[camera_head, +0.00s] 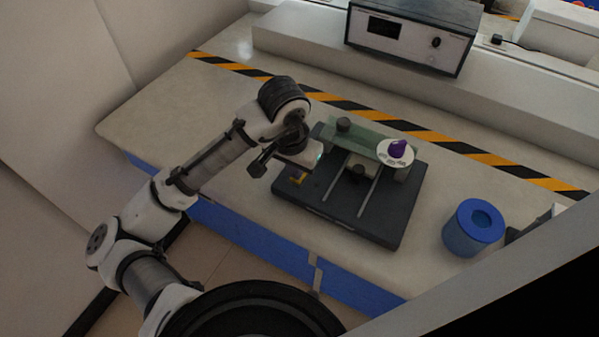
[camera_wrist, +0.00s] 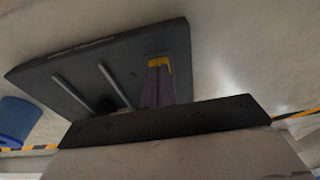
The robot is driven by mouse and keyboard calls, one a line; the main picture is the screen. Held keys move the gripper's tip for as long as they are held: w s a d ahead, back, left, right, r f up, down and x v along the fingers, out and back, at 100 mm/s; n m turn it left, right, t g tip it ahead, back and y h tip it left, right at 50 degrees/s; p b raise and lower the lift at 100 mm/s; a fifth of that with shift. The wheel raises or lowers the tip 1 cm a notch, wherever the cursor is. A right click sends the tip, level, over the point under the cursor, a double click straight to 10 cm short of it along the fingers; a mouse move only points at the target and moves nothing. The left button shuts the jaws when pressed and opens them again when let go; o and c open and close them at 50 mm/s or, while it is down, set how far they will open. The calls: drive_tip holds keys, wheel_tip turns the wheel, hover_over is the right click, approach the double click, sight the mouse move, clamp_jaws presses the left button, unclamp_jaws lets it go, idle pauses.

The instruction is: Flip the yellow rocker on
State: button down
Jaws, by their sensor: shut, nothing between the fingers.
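The yellow rocker (camera_head: 298,179) is a small yellow piece near the left end of the dark panel base (camera_head: 330,209). In the wrist view the yellow rocker (camera_wrist: 159,62) shows just beyond the fingertips. My gripper (camera_wrist: 157,72) is shut and empty, its two narrow fingers side by side. The fingertips overlap the rocker's near edge in that view; I cannot tell whether they touch it. In the head view my gripper (camera_head: 302,168) hangs over the left end of the panel, partly hiding the rocker. Its tilt is too small to read.
The panel carries two metal rods (camera_head: 368,191), a green raised block (camera_head: 366,143) and a white dial with a purple knob (camera_head: 397,149). A blue round container (camera_head: 473,228) stands to the right. A grey instrument (camera_head: 415,35) sits at the back.

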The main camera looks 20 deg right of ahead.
drive_tip(key=shift+f+b, duration=0.3)
drive_tip(key=shift+f, duration=0.1)
drive_tip(key=shift+r+p, duration=3.3)
drive_tip(key=shift+r, duration=0.25)
